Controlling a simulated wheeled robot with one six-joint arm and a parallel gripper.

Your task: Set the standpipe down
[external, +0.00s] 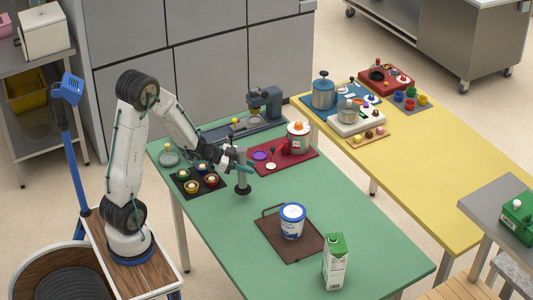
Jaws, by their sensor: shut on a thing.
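The standpipe (242,180) is a dark grey upright pipe with a round flange at its foot. My gripper (239,164) is shut on its upper part, above the green table (345,220). The pipe looks about upright. Its foot is at or just over the tabletop, between the black tray of small cups and the red tray; I cannot tell whether it touches. My fingers hide part of the pipe.
A black tray with coloured cups (187,188) lies left of the pipe, and a red tray (308,159) with a pot lies right. A brown tray (276,238) with a white-and-blue tub and a green-and-white carton (335,265) stand nearer the front. Green tabletop left of the brown tray is clear.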

